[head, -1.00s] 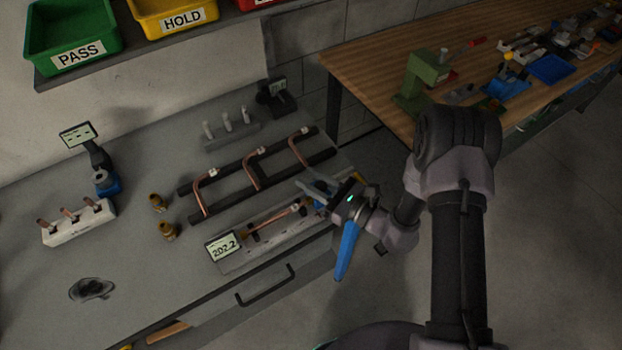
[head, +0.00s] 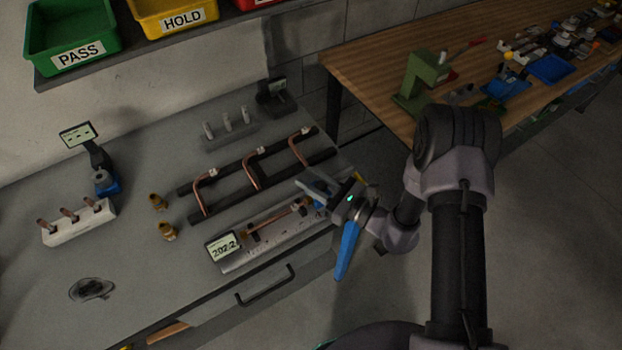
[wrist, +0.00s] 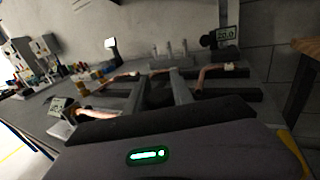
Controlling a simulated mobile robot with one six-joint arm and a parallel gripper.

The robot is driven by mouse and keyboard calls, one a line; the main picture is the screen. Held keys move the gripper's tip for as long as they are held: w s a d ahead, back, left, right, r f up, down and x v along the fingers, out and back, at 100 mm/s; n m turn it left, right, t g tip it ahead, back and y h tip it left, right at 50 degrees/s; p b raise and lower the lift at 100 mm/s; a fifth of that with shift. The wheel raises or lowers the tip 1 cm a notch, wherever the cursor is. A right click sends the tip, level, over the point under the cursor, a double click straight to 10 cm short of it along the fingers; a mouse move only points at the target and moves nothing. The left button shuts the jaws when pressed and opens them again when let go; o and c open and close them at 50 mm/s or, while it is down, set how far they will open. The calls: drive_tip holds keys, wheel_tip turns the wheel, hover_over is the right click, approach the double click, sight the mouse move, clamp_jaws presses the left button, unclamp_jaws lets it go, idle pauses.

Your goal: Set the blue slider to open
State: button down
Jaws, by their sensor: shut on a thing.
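The measuring fixture (head: 270,243) lies near the front edge of the grey bench, with a display (head: 223,246) reading about 202.2. A thin copper tube (head: 275,222) lies along it. My gripper (head: 318,188) is at the fixture's right end, low over the bench. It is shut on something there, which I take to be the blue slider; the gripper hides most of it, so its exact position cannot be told. In the wrist view my gripper (wrist: 158,90) shows as grey fingers, with the fixture's display (wrist: 62,106) at left.
A black rack (head: 235,208) with bent copper tubes stands just behind the fixture. Brass fittings (head: 167,231) and a white tube holder (head: 80,222) are at left. A drawer handle (head: 265,287) juts from the bench front. A wooden table (head: 385,65) stands at back right.

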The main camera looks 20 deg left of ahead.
drive_tip(key=w+d+b, duration=0.1)
drive_tip(key=w+d, duration=0.3)
drive_tip(key=w, duration=0.1)
drive_tip(key=shift+d+b, duration=0.2)
drive_tip(key=shift+b, duration=0.2)
drive_tip(key=c, duration=1.1)
unclamp_jaws()
drive_tip(key=p+v, duration=0.1)
drive_tip(key=v, duration=1.6)
drive_tip(key=shift+d, duration=0.15)
